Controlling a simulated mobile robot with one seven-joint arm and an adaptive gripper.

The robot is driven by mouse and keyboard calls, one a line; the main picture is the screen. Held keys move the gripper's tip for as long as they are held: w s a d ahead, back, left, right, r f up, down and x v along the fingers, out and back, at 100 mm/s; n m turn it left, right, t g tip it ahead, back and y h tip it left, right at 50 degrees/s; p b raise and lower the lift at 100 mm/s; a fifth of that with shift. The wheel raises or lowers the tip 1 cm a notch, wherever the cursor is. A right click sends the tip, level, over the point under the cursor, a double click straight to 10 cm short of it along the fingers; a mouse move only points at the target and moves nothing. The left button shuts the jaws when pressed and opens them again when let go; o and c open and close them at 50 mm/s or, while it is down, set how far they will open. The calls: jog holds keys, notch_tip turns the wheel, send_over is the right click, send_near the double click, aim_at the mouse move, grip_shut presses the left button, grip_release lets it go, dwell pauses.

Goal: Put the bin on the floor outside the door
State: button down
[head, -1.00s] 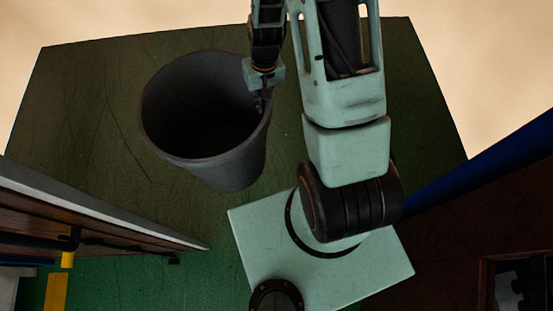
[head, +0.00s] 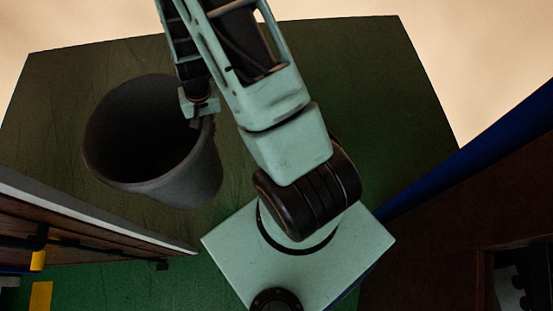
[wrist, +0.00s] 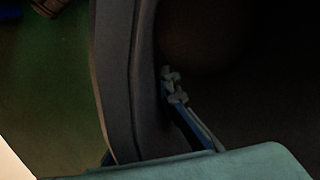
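The bin (head: 192,178) is a dark grey round tub with its open mouth tilted toward the head camera. It is at the left in the head view, over the dark green floor (head: 360,90) past the end of the door (head: 95,222). My gripper (head: 197,118) is at the right side of its rim. In the wrist view the bin's rim and wall (wrist: 115,75) run between the fingers. One finger shows inside the bin; the other is mostly hidden. My gripper is shut on the rim. Whether the bin's bottom touches the floor is hidden.
The door stands at the lower left, close below the bin, with a dark handle (head: 40,238). A blue bar or edge (head: 460,165) and a dark brown surface (head: 430,240) are at the right. The dark floor at upper right is clear.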

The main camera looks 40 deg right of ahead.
jog(key=s+d+f+m+h+b, duration=0.1)
jog(key=s+d+f+m+b, duration=0.15)
jog(key=f+m+b, duration=0.75)
jog(key=s+d+f+m+b, duration=0.1)
jog(key=s+f+m+b, duration=0.35)
jog(key=f, duration=0.85)
jog(key=s+d+f+m+h+b, duration=0.1)
jog(key=d+f+m+b, duration=0.1)
jog(key=f+m+b, duration=0.75)
jog(key=w+d+f+n+b, duration=0.1)
jog(key=w+d+f+b, duration=0.4)
jog(key=w+d+f, duration=0.3)
jog(key=d+f, duration=0.3)
jog(key=f, duration=0.4)
jog(key=shift+t+b, duration=0.3)
jog(key=shift+f, duration=0.1)
